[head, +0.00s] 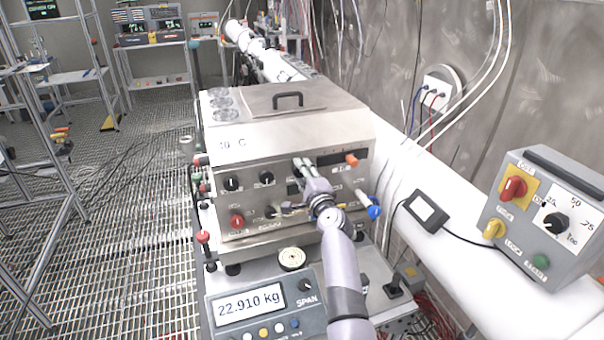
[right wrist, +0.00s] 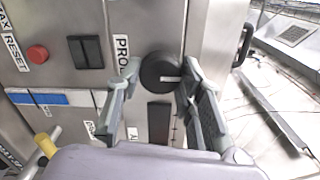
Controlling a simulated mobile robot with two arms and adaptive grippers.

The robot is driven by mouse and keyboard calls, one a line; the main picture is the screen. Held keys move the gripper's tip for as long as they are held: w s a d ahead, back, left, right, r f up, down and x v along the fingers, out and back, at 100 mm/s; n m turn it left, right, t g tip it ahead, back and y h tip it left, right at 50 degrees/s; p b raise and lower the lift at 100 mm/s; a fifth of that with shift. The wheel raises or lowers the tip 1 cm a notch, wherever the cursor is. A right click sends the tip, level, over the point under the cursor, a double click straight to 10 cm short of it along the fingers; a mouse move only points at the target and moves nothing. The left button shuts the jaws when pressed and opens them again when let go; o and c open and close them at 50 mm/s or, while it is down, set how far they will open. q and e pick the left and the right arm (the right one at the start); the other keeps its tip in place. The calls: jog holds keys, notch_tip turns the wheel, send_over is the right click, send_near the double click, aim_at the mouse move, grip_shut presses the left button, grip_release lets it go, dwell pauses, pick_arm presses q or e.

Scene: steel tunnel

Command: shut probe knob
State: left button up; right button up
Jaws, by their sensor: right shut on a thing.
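The probe knob (right wrist: 161,70) is a round black knob on a steel panel, beside a label that begins "PRO"; the rest of that label is hidden by a finger. A short pale mark on the knob points to the right in the right wrist view. My right gripper (right wrist: 162,73) has one finger on each side of the knob and is shut on it. In the head view my right gripper (head: 303,166) is at the front panel of the steel box (head: 225,152), and it hides the knob there. My left gripper is not in view.
Near my right gripper are an orange knob (head: 352,160), a blue knob (head: 374,211) and black knobs. A scale display (head: 250,304) reads 22.910 kg below. A grey control box (head: 545,215) stands on the white ledge at the right. Grated floor lies left.

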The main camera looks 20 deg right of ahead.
jog(key=shift+f, duration=0.1)
jog(key=o, duration=1.2)
jog(key=shift+c, duration=0.2)
